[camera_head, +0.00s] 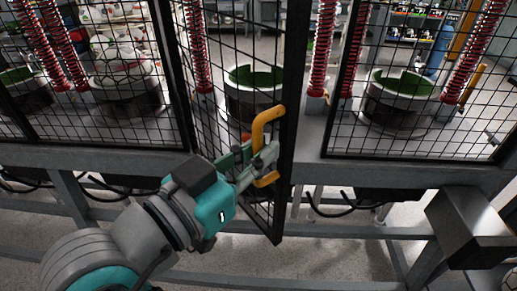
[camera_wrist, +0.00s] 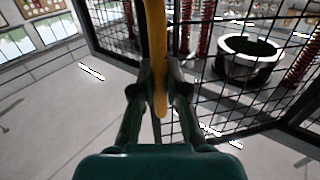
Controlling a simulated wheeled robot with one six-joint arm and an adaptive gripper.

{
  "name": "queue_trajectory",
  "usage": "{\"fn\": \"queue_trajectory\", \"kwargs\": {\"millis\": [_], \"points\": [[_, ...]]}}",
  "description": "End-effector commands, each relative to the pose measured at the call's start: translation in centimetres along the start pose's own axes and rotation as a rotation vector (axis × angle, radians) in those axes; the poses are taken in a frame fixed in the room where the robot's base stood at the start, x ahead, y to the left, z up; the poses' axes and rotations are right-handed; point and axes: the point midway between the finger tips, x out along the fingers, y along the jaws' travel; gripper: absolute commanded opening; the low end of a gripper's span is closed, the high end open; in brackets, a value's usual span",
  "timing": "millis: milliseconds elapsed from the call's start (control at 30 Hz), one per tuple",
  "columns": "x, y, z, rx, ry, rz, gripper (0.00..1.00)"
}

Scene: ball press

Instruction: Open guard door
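The guard door (camera_head: 291,120) is a black-framed mesh panel in the middle of the head view. It stands at an angle to the fence, its lower right corner swung out toward me, with a gap between its free edge and the right-hand fence panel. Its yellow handle (camera_head: 268,118) is a C-shaped bar near that free edge. The handle also shows in the wrist view (camera_wrist: 157,45), running down between my fingers. My gripper (camera_head: 262,165) is shut on the handle's lower part, a finger on each side. The finger contact is partly hidden in the head view.
Fixed mesh panels stand left (camera_head: 100,80) and right (camera_head: 420,90) of the door. Behind them are round green-lined cups (camera_head: 400,95) and red coiled columns (camera_head: 322,50). A grey frame beam (camera_head: 400,175) runs below, and a dark box (camera_head: 470,225) juts out at lower right.

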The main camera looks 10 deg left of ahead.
Motion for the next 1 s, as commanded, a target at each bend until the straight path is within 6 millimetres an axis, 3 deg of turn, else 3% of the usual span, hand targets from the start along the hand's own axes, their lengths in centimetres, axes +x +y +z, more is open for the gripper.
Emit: {"fn": "queue_trajectory", "kwargs": {"millis": [33,100,467,1000], "points": [[0.0,0.0,0.1,-0.001,-0.001,0.000,0.25],[0.0,0.0,0.0,-0.001,-0.001,0.000,0.39],[0.0,0.0,-0.3,0.001,0.000,0.000,0.39],[0.0,0.0,-7.8,0.002,-0.001,0.000,0.39]]}}
